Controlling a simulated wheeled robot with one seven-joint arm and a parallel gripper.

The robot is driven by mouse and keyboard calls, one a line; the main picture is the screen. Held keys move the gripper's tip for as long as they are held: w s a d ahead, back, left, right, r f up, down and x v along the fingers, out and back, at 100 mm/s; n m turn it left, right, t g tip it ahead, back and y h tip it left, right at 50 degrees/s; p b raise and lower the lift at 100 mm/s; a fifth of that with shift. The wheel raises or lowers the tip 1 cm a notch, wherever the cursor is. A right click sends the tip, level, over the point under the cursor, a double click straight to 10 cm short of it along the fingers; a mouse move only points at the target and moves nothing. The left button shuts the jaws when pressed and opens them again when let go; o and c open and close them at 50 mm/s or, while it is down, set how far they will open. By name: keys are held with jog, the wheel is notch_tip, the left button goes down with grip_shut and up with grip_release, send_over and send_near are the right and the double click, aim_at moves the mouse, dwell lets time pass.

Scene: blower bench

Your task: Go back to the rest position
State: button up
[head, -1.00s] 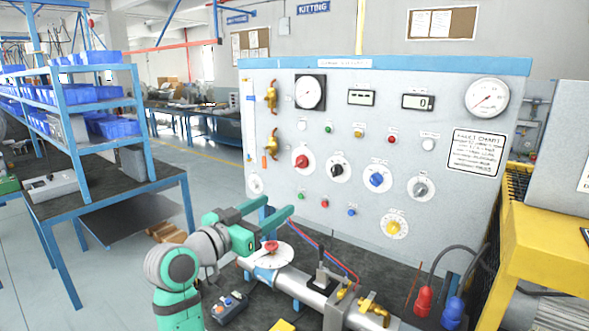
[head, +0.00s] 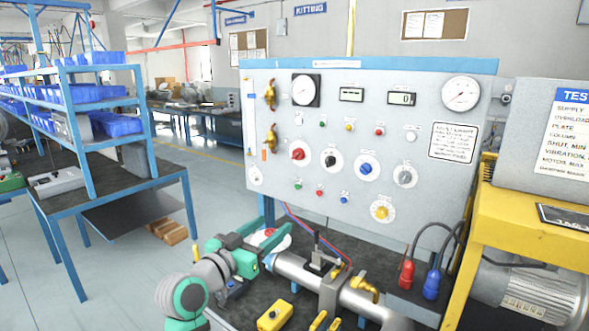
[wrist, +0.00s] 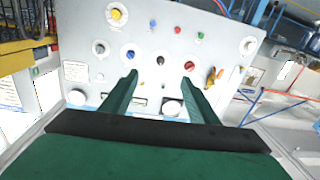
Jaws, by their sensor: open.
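My gripper (wrist: 159,80) is open in the wrist view, its two green fingers apart with nothing between them. In that view, which is upside down, the fingers point toward the grey control panel (wrist: 205,35).
A metal pipe (head: 297,272) with brass fittings runs along the dark bench. A yellow box (head: 275,317) lies in front. Red (head: 406,273) and blue (head: 432,284) plugs stand at right, by a yellow stand (head: 520,215). Shelving with blue bins (head: 100,93) is at left, with open floor between.

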jog(key=s+d+f+n+t+y, duration=0.1)
jog(key=s+f+n+y, duration=0.15)
jog(key=f, duration=0.85)
jog(key=s+d+f+n+y, duration=0.1)
jog(key=s+f+n+y, duration=0.15)
jog(key=f, duration=0.95)
jog(key=s+d+f+n+y, duration=0.1)
jog(key=s+f+n+y, duration=0.2)
jog(key=s+f, duration=1)
jog(key=s+d+f+y, duration=0.1)
jog(key=s+f, duration=0.2)
jog(key=s, duration=0.7)
jog(key=s+d+f+y, duration=0.1)
jog(key=s+f, duration=0.2)
jog(key=s, duration=0.6)
jog(key=s+r+m, duration=0.1)
jog(key=s+r, duration=0.1)
jog(key=s, duration=0.5)
jog(key=s+d+r+m, duration=0.1)
jog(key=s+r, duration=0.2)
jog(key=s, duration=0.5)
jog(key=shift+s+r+g, duration=0.3)
jog(key=shift+r+g, duration=0.05)
jog(key=shift+g, duration=0.05)
jog(key=shift+d, duration=0.1)
